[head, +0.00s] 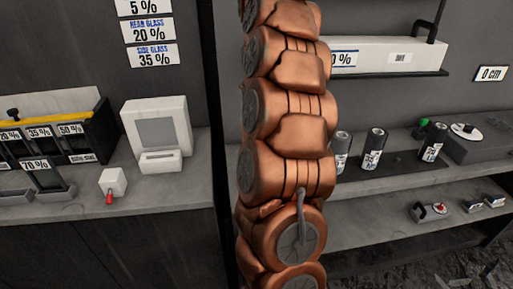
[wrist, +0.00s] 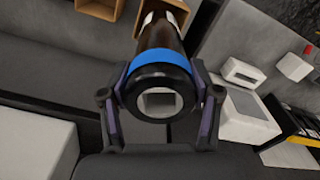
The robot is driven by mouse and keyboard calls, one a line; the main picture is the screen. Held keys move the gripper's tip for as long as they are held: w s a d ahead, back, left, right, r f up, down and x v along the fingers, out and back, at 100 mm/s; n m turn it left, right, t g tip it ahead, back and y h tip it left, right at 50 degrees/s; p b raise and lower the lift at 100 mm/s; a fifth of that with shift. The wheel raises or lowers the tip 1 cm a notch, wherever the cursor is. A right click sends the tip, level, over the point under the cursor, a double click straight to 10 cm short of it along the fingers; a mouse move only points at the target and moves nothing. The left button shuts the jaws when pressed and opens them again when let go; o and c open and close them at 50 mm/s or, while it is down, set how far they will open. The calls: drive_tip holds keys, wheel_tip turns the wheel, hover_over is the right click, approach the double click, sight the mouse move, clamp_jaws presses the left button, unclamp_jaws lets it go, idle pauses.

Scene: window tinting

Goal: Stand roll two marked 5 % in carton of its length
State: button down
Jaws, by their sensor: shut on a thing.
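My gripper (wrist: 161,82) is shut on a dark roll (wrist: 158,52) in the wrist view, one finger on each side. The roll has a blue band near its close end, and that end face shows a square hole. A pale label sits farther up the roll, too small to read, so I cannot tell its percentage. Two open brown boxes, possibly cartons, show at the top of the wrist view: one at left (wrist: 98,9) and one partly behind the roll (wrist: 181,10). Their lengths cannot be read. In the head view my gripper is hidden.
In the head view, several dark labelled cylinders, one of them upright (head: 374,150), stand on the right shelf. A white machine (head: 158,135) and a black rack with percent tags (head: 88,137) stand on the left counter. My copper arm blocks the middle.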

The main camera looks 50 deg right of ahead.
wheel_tip(320, 180, down, 14)
drive_tip(key=p, duration=0.2)
idle(0.9)
drive_tip(key=shift+c, duration=1.2)
unclamp_jaws()
drive_tip(key=shift+r, duration=0.1)
wheel_tip(320, 180, up, 12)
drive_tip(key=b, duration=0.2)
